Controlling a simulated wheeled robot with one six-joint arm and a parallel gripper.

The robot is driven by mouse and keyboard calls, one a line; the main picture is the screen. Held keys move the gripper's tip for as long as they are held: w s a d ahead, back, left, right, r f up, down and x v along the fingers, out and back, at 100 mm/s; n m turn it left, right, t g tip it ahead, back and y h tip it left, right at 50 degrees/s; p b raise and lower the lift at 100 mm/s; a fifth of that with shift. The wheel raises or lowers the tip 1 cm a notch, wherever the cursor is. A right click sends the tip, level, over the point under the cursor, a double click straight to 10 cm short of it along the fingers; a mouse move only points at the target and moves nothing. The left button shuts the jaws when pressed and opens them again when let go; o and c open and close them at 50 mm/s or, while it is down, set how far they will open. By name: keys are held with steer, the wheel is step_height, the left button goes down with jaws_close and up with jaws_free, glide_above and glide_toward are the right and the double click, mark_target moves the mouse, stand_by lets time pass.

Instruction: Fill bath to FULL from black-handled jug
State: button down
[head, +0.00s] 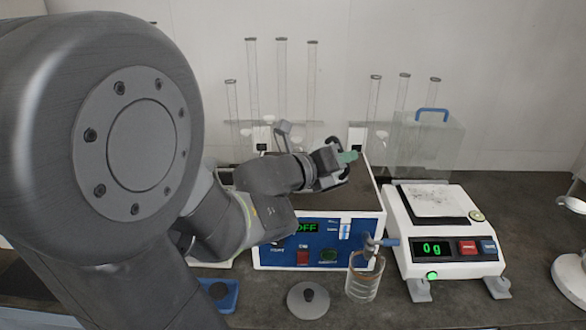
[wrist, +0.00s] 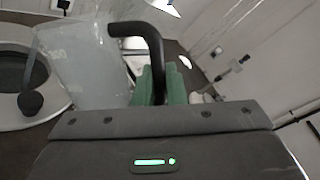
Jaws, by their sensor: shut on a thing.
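The bath (head: 345,252) is a white box with a blue front panel and a dark interior. Its green display reads OFF; I cannot make out the water level. My gripper (head: 347,158) is over the bath's back part. In the wrist view its green pads (wrist: 157,85) are shut on the black handle (wrist: 150,35) of a translucent jug (wrist: 80,65). The jug's wall bears a faint marking, and its fill cannot be told. In the head view I cannot make out the jug's body around the gripper.
A glass beaker (head: 365,283) stands below a blue-handled tap (head: 386,242) at the bath's front right. A balance (head: 450,262) reading 0 g is to the right. A knobbed lid (head: 308,301) and a blue tray (head: 222,296) lie in front. Tall glass cylinders (head: 282,80) stand behind.

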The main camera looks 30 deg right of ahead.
steer(key=shift+w+r+n+g+p, duration=0.2)
steer(key=shift+w+n+p, duration=0.45)
steer(key=shift+p, duration=1.15)
steer(key=shift+w+r+n+g+p, duration=0.1)
steer(key=shift+w+n+g+p, duration=0.2)
steer(key=shift+n+p, duration=1.1)
steer(key=shift+m+p, duration=0.4)
steer(key=shift+m, duration=0.05)
